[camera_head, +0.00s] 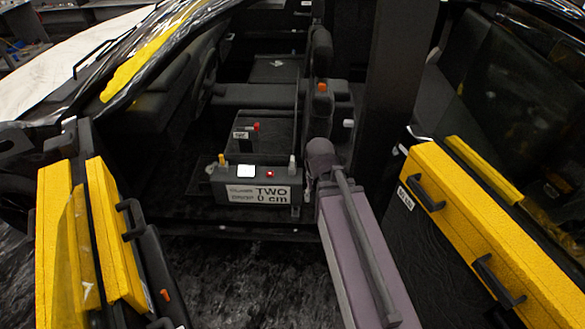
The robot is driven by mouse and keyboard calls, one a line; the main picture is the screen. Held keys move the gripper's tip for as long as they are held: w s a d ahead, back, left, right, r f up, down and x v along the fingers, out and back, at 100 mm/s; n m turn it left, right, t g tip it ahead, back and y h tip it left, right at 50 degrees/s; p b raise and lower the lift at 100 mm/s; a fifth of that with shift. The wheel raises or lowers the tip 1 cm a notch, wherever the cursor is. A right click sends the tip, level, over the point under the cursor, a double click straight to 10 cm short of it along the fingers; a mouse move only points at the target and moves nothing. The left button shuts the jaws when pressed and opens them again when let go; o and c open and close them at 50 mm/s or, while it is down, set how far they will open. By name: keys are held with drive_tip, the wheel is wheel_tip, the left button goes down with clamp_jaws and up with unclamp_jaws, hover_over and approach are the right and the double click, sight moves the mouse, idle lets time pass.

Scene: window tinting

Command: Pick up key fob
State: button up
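I cannot make out a key fob with certainty in the head view. A dark box (229,188) with a white label reading "TWO 0 cm" stands on the car's sill area. A small white square (246,171) and a small red light (270,174) show on its top. Behind it is a dark block (262,135) with a small red piece (256,127) and a small white label. A purple-grey link, which looks like part of my arm, reaches in from the lower right of centre. I cannot make out my gripper's fingers.
The car's door opening is in front of me. A yellow-and-black door panel (115,230) stands at the left, and another yellow panel (500,225) with black handles at the right. A dark pillar (398,80) rises right of centre. Dark marbled floor (250,285) shows below.

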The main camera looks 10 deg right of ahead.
drive_tip(key=w+f+m+t+h+b, duration=0.2)
drive_tip(key=w+f+t+b, duration=0.3)
drive_tip(key=w+f+b, duration=0.85)
drive_tip(key=t+b, duration=0.6)
drive_tip(key=b, duration=0.8)
approach(292, 161)
drive_tip(key=s, duration=0.1)
drive_tip(key=shift+s+r, duration=0.2)
drive_tip(key=shift+r, duration=0.15)
drive_tip(key=shift+b+x, duration=2.15)
drive_tip(key=shift+x, duration=2.15)
drive_tip(key=shift+w, duration=0.1)
drive_tip(key=shift+b+x, duration=1.3)
drive_tip(key=shift+x, duration=1.2)
drive_tip(key=shift+a, duration=0.1)
drive_tip(key=shift+r, duration=0.1)
